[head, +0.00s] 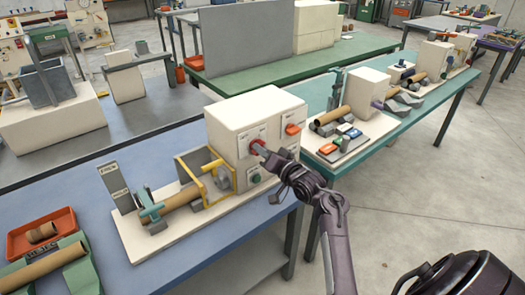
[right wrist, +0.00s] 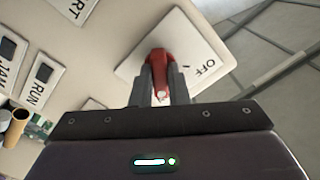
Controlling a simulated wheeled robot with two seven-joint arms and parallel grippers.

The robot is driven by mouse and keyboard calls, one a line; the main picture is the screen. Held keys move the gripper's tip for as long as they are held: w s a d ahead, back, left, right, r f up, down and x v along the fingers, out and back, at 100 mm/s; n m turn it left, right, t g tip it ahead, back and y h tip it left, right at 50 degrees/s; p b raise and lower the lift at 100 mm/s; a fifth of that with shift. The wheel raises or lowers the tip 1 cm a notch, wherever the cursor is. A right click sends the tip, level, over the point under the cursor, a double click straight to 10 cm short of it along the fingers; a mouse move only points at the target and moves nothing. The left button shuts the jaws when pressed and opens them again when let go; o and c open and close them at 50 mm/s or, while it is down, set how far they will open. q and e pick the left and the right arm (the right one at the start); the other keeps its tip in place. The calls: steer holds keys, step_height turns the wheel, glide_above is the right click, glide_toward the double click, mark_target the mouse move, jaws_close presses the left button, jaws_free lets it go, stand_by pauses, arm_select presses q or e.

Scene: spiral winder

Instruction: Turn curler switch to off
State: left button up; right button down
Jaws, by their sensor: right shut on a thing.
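The curler switch is a red handle (right wrist: 161,62) on a white plate (right wrist: 140,68) in the right wrist view. The word OFF is printed on the plate, just right of the handle. My right gripper (right wrist: 162,90) is shut on the handle, with one grey finger on each side. In the head view the gripper (head: 264,152) reaches the front face of the white machine box (head: 235,122) from the right and covers most of the switch. The handle's exact angle is hard to tell. My left gripper is not in view.
A second, orange-red knob (head: 293,128) sits on the box to the right of my gripper. RUN (right wrist: 41,81) and JAM labels lie left of the switch. A yellow guard frame (head: 211,180) and a brown tube (head: 183,196) stand left on the blue table (head: 100,205).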

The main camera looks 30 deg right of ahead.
steer(key=shift+n, duration=0.3)
steer(key=shift+n+b, duration=1.95)
steer(key=shift+n, duration=5.85)
steer(key=c, duration=1.4)
jaws_free()
